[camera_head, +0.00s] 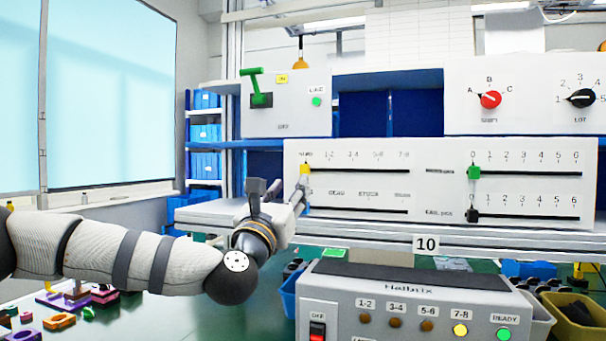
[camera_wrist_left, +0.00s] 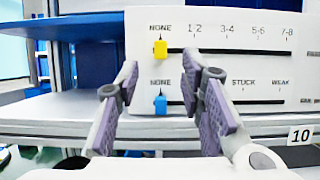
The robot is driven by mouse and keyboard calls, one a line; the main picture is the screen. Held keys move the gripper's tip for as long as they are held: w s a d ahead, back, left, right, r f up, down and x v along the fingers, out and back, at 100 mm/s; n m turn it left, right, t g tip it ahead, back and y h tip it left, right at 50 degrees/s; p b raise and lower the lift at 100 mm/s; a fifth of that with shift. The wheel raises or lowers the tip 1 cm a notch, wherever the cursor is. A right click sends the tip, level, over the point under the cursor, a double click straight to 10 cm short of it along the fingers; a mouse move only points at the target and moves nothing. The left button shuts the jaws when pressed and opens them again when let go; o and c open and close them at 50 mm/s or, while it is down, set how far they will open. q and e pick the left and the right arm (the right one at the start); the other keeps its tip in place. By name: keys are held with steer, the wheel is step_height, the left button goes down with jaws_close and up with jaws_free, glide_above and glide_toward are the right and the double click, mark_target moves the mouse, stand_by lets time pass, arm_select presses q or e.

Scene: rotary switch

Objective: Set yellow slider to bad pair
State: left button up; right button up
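The yellow slider (camera_head: 305,168) sits at NONE, the left end of the upper slot on the white slider panel (camera_head: 430,184). It also shows in the left wrist view (camera_wrist_left: 160,48). The slot's marks run NONE, 1-2, 3-4, 5-6, 7-8. On the Halbrix box (camera_head: 410,284) the 7-8 lamp (camera_head: 460,330) glows yellow; the 1-2, 3-4 and 5-6 lamps are dark brown. The READY lamp (camera_head: 504,334) is green. My left gripper (camera_wrist_left: 165,88) is open and empty, its fingers apart in front of the panel, below the yellow slider in the wrist view. My right gripper is not in view.
A blue slider (camera_wrist_left: 160,103) sits at NONE in the slot below, between the fingers in the wrist view. Green (camera_head: 474,172) and black (camera_head: 472,215) sliders stand at 0. A red knob (camera_head: 490,99) points at A. A shelf edge (camera_head: 390,240) runs below the panel.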

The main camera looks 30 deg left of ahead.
mark_target(303, 171)
arm_select(q)
steer(key=x, duration=0.8)
steer(key=shift+w+d+f, duration=0.1)
steer(key=shift+f, duration=0.2)
jaws_close()
